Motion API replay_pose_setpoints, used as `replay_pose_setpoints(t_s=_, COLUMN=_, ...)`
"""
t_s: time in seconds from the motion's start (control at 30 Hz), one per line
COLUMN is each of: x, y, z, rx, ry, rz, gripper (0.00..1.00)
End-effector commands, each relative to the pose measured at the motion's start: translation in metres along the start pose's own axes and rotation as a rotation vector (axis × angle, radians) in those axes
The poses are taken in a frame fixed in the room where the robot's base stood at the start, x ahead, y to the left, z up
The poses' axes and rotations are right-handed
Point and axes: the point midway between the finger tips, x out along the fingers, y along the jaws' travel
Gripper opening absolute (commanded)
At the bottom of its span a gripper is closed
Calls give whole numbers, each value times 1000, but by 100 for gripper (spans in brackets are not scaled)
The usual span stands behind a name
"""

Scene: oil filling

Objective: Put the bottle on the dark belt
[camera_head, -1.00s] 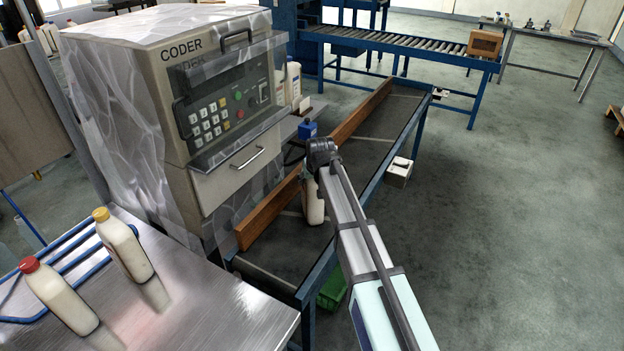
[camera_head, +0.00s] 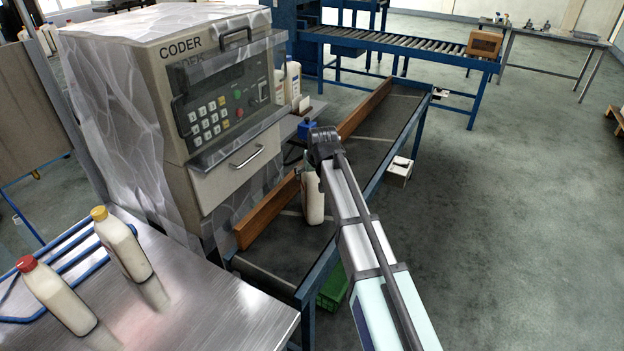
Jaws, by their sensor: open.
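A cream-white bottle (camera_head: 314,203) stands upright on the dark belt (camera_head: 283,248), close to the wooden side rail. Its cap and upper part are hidden behind the end of my arm. My gripper (camera_head: 321,148) is at the end of my arm, seen from behind, just above the bottle. It is open; its fingertips are mostly hidden, and I cannot tell whether they touch the bottle. Two more cream bottles stand on the metal table at lower left, one with a yellow cap (camera_head: 125,247) and one with a red cap (camera_head: 56,298).
The large coder machine (camera_head: 190,110) stands left of the belt. A wooden rail (camera_head: 268,212) runs along the belt's left side. Several bottles (camera_head: 287,82) stand behind the coder. A roller conveyor (camera_head: 400,40) crosses at the back. The floor to the right is open.

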Motion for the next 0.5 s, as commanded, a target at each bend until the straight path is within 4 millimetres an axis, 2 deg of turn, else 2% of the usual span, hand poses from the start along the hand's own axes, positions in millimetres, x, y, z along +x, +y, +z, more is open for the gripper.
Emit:
replay_pose_setpoints(t_s=0.1, x=-24, y=0, z=2, rx=0, ry=3, rz=0, gripper=89)
replay_pose_setpoints(t_s=0.3, x=-56, y=0, z=1, rx=0, ry=2, rz=0, gripper=89)
replay_pose_setpoints(t_s=0.5, x=-72, y=0, z=0, rx=0, ry=0, rz=0, gripper=89)
